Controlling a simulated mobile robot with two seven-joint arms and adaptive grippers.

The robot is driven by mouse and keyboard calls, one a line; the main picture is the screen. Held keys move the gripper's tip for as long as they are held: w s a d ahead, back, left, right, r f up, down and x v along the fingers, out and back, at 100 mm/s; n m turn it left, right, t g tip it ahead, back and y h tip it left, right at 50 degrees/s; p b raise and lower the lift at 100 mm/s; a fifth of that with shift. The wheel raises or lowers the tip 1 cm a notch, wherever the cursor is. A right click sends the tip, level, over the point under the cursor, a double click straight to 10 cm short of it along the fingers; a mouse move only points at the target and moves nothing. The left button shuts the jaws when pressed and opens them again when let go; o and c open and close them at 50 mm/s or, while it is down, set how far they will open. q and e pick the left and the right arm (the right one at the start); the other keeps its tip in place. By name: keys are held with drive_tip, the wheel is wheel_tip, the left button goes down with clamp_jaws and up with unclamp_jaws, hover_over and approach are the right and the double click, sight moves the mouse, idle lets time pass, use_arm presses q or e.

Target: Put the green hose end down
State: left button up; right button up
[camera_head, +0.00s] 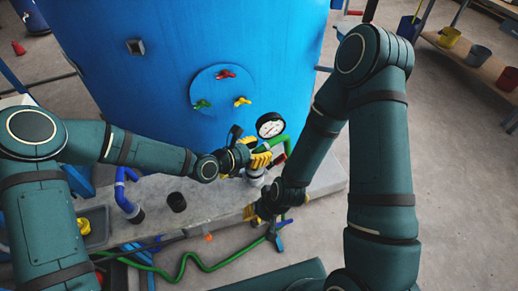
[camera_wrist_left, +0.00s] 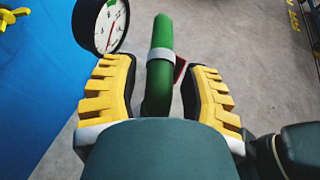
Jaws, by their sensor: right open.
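A green hose piece (camera_head: 287,144) curves beside the pressure gauge at the foot of the blue tank. My left gripper (camera_head: 261,158) is at this piece. In the left wrist view, the green hose end (camera_wrist_left: 160,62) with a grey band stands between the yellow fingers of my left gripper (camera_wrist_left: 163,88). Gaps show on both sides of it, so the fingers are open around it. My right gripper (camera_head: 250,212) is lower, over the front edge of the concrete ledge, open; its fingertips are partly hidden by its wrist. A long green hose (camera_head: 205,267) snakes along the floor below.
The blue tank (camera_head: 180,60) fills the back. A white-faced gauge (camera_head: 270,125) stands close by my left gripper. A shelf with buckets is at the upper right. Floor at right is clear.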

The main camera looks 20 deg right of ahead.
use_arm(q)
drive_tip(key=shift+r, duration=0.3)
drive_tip(key=shift+a+r, duration=0.15)
drive_tip(key=shift+a, duration=0.1)
drive_tip(key=p+v, duration=0.2)
drive_tip(key=v, duration=0.9)
drive_tip(key=s+a+f+m+g+y, duration=0.1)
drive_tip(key=s+a+f+m+y, duration=0.3)
drive_tip(key=a+f+m, duration=0.3)
drive_tip(key=s+a+f+m+g+y, duration=0.1)
drive_tip(key=s+a+f+m+y, duration=0.3)
drive_tip(key=m, duration=0.9)
drive_tip(key=s+a+f, duration=0.2)
drive_tip(key=a+f, duration=0.2)
drive_tip(key=f, duration=0.1)
drive_tip(key=shift+s+g+y, duration=0.15)
drive_tip(key=shift+g+y, duration=0.25)
drive_tip(key=shift+f, duration=0.2)
